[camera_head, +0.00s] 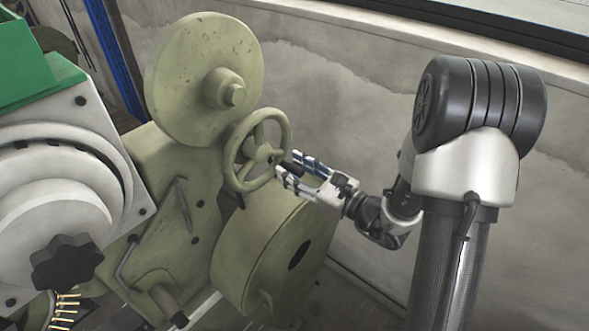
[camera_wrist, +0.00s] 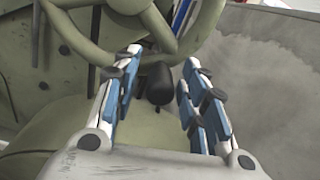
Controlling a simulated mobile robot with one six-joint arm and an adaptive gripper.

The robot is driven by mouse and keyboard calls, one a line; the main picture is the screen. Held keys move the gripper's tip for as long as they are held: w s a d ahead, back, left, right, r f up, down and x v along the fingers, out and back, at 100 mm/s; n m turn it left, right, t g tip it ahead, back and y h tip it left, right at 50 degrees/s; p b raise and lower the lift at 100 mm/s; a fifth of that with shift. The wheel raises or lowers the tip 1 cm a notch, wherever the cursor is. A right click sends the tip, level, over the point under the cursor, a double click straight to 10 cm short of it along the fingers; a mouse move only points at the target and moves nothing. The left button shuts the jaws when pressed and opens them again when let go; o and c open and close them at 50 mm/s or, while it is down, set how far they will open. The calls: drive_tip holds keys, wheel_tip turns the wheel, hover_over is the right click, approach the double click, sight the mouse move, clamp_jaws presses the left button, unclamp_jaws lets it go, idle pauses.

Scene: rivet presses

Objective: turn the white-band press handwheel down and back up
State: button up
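The green spoked handwheel (camera_head: 257,150) is on the green press (camera_head: 190,200), in the middle of the head view. Its rim (camera_wrist: 190,35) crosses the top of the wrist view. A black handle knob (camera_wrist: 158,84) sticks out from the wheel toward me. My gripper (camera_head: 293,168) is at the wheel's right side. In the wrist view my gripper (camera_wrist: 160,85) is open, with one finger on each side of the knob and a visible gap to both. I see no white band on this press in the head view.
A grey and green machine with a black star knob (camera_head: 67,262) stands at the left. A large green drum (camera_head: 275,255) sits below the wheel. A stained grey wall (camera_head: 360,90) runs behind. A blue post (camera_head: 115,60) stands at the back left.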

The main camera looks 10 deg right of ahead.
drive_tip(key=shift+w, duration=0.1)
drive_tip(key=shift+c, duration=0.2)
clamp_jaws()
idle(0.6)
